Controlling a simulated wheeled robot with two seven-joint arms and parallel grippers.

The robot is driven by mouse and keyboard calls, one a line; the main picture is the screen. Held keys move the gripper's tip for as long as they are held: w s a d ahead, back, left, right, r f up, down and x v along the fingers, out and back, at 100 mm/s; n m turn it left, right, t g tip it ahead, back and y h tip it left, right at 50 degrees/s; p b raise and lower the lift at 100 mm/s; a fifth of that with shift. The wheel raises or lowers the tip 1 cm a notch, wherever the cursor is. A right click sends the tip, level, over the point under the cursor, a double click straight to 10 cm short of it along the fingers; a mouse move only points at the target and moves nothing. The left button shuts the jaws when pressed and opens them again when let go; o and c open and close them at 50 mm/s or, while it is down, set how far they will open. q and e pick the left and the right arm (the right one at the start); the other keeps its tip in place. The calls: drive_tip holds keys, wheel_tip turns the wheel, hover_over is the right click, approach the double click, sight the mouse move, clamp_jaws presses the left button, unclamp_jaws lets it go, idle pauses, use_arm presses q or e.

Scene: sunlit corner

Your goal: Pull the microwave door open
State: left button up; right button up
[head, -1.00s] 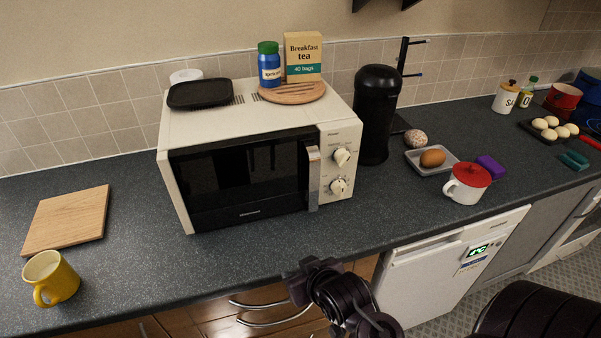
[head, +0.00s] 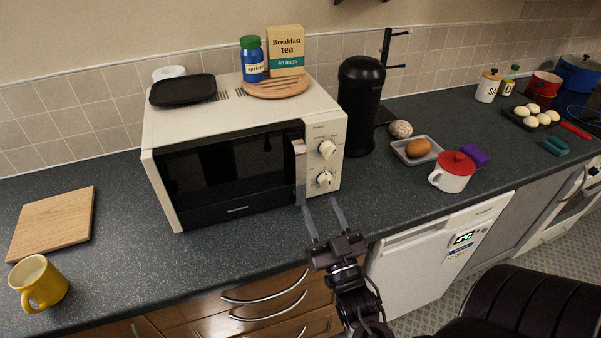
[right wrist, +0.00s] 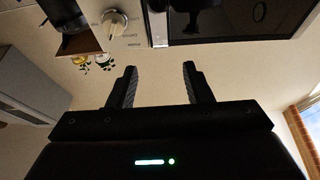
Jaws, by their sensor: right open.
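The cream microwave (head: 228,117) stands on the dark worktop with its black-glass door (head: 232,172) shut. The upright silver door handle (head: 300,172) is at the right edge of the door, beside the two white knobs. My right gripper (head: 321,206) is open and empty, just in front of and below the handle, apart from it. In the right wrist view, the handle (right wrist: 155,22) shows at the top, ahead of the gap between my two open fingers (right wrist: 160,82). A knob (right wrist: 115,24) shows left of it. My left gripper is not in view.
A jar (head: 252,60), a tea box (head: 286,52) on a round board and a black tray (head: 183,90) sit on the microwave. A black canister (head: 359,105) stands close on its right. The worktop left of the microwave holds a wooden board (head: 52,222) and yellow mug (head: 38,283).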

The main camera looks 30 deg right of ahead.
sight(301, 176)
drive_tip(key=w+d+p, duration=0.1)
drive_tip(key=w, duration=0.2)
drive_tip(key=w+p, duration=0.1)
drive_tip(key=w, duration=0.3)
drive_tip(key=w+d+p, duration=0.1)
drive_tip(key=w, duration=0.3)
drive_tip(key=shift+w+d+r+p, duration=0.1)
drive_tip(key=shift+w+d+p, duration=0.15)
drive_tip(key=shift+d+p, duration=0.1)
drive_tip(key=shift+w+d+r+p, duration=0.1)
drive_tip(key=shift+w+r+p, duration=0.05)
drive_tip(key=shift+w+p, duration=0.3)
drive_tip(key=shift+c, duration=0.4)
clamp_jaws()
